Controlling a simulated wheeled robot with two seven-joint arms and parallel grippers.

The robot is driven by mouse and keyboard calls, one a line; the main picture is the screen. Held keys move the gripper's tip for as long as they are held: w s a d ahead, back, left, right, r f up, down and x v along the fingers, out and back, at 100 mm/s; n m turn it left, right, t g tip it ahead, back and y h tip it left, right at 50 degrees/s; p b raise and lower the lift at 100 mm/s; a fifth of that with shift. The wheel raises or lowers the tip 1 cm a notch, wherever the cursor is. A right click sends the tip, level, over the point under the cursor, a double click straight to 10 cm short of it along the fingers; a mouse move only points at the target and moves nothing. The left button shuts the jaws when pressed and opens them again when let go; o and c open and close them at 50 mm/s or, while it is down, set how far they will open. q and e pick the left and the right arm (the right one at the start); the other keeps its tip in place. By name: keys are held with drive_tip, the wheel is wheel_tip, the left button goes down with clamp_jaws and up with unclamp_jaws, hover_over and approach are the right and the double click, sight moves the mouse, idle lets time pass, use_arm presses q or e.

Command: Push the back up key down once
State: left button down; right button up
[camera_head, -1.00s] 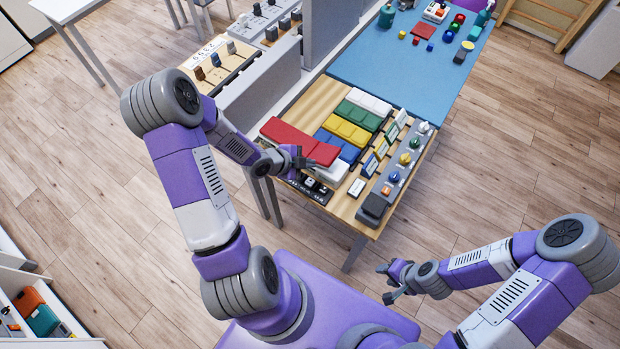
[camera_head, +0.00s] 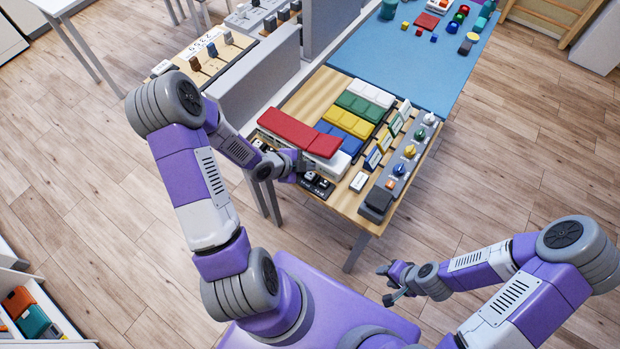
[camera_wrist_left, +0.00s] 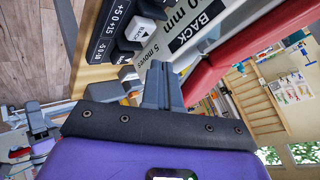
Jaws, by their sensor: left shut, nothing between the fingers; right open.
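A black key panel (camera_head: 320,186) lies at the near left end of the wooden table, beside the white BACK block. In the left wrist view, the panel (camera_wrist_left: 103,35) has printed numbers and a white key (camera_wrist_left: 140,30). The BACK label (camera_wrist_left: 185,35) is beside it. My left gripper (camera_head: 304,168) is shut and empty, over the panel's far edge. In the left wrist view, its fingertips (camera_wrist_left: 160,70) point towards the BACK label; contact cannot be told. Which key is up cannot be read. My right gripper (camera_head: 386,284) is open and empty, away from the table.
The red board (camera_head: 300,133) lies just beyond my left gripper. Blue, yellow, green and white blocks stand further back. A grey strip with coloured knobs (camera_head: 409,151) runs along the table's right edge. Clear floor lies between the table and my right arm.

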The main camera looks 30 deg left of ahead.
sight(308, 176)
use_arm(q)
drive_tip(key=shift+f+b, duration=0.55)
drive_tip(key=shift+f, duration=0.4)
idle(1.3)
drive_tip(key=shift+f+b, duration=0.4)
drive_tip(key=shift+b, duration=0.1)
drive_tip(key=shift+f+b, duration=0.5)
idle(0.5)
drive_tip(key=shift+r, duration=0.15)
drive_tip(key=shift+r+p, duration=0.75)
wheel_tip(308, 176, up, 5)
drive_tip(key=p, duration=0.4)
drive_tip(key=shift+r, duration=0.1)
